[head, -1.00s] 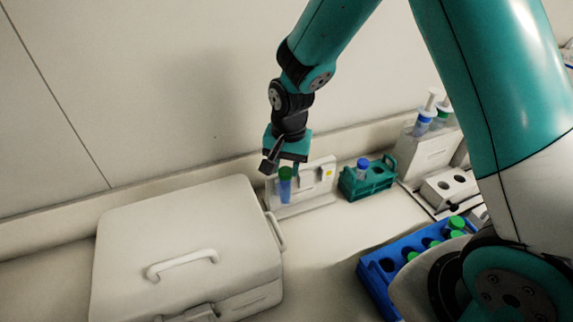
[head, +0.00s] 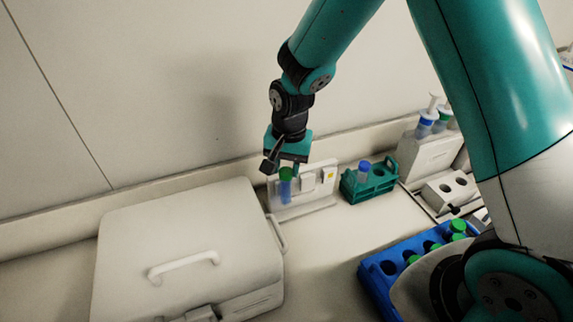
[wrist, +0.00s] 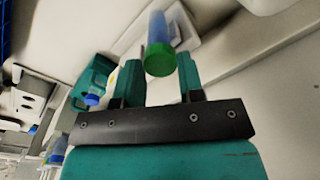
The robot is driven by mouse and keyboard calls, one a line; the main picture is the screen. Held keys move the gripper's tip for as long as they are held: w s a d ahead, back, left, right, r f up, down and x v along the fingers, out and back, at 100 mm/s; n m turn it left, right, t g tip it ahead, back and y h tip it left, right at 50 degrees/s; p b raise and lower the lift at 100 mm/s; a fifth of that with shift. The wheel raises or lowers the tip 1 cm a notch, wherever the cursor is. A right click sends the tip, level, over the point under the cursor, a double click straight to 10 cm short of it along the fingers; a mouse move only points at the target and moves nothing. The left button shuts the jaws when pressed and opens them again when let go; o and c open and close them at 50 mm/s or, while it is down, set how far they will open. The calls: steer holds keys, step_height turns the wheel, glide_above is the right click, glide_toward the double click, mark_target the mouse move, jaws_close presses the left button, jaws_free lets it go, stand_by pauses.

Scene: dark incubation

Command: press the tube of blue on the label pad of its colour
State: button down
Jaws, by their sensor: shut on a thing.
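A tube with a green cap and a blue body (head: 286,189) hangs upright, cap up, from my gripper (head: 286,168). My gripper is shut on it near the cap. In the wrist view, the tube's green cap (wrist: 160,61) sits between the two teal fingers of my gripper (wrist: 160,72). A pale upright label panel (head: 312,186) stands right behind the tube, with a yellow pad (head: 329,176) on its right part. I cannot tell whether the tube touches the panel. No blue pad shows; the tube hides part of the panel.
A large white case (head: 185,245) with a handle lies left of the panel. A teal rack (head: 381,184) with a blue-capped tube stands to the right. A blue rack (head: 377,281) with green-capped tubes is at front right. The bench between case and blue rack is clear.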

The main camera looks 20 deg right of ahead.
steer(key=s, duration=0.7)
stand_by(0.6)
stand_by(0.5)
